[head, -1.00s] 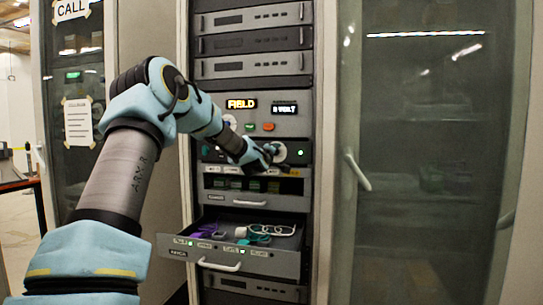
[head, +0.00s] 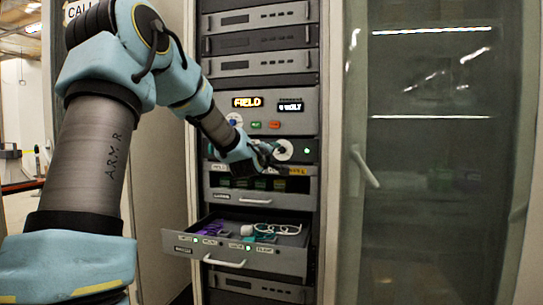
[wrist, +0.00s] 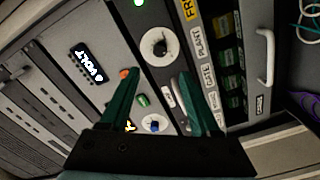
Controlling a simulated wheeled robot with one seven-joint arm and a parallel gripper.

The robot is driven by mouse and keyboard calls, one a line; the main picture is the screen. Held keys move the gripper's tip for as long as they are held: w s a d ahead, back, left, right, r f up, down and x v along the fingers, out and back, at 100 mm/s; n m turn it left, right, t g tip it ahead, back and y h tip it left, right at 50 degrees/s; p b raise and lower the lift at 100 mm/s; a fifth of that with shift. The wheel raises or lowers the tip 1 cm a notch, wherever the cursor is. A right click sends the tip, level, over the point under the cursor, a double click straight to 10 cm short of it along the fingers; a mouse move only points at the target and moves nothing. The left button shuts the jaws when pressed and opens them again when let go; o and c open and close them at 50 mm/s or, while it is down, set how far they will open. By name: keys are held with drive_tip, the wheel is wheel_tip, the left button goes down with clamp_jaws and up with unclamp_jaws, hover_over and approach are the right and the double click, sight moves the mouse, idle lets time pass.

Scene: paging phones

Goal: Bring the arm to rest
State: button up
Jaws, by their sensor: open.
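My gripper (head: 268,158) is at the front of the equipment rack (head: 315,60), just left of a round white dial (head: 284,150). In the wrist view my gripper (wrist: 158,78) has its two green fingers apart with nothing between their tips. The dial (wrist: 155,44) lies beyond the fingertips there, and I see no contact. My blue arm (head: 92,160) reaches from the lower left up and across to the rack.
An open drawer (head: 233,255) with cables juts out below my gripper. Above it is a panel with lit displays (head: 247,102) and coloured buttons. A glass cabinet door (head: 430,200) with a handle stands to the right.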

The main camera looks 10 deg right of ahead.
drive_tip(key=s+a+f+m+g+y+p, duration=0.55)
drive_tip(key=s+a+f+g, duration=0.25)
drive_tip(key=s+a+f, duration=0.65)
drive_tip(key=s+a+f+m+g+y, duration=0.1)
drive_tip(key=s+a+f+g, duration=0.1)
drive_tip(key=s+a, duration=0.4)
drive_tip(key=s+a+f+m+g+y+p, duration=0.1)
drive_tip(key=s+a, duration=0.5)
drive_tip(key=s, duration=0.7)
wheel_tip(320, 180, down, 2)
drive_tip(key=g+y, duration=0.1)
drive_tip(key=g, duration=0.2)
drive_tip(key=shift+a+f+p, duration=0.15)
drive_tip(key=shift+a+p, duration=0.05)
drive_tip(key=shift+p, duration=0.1)
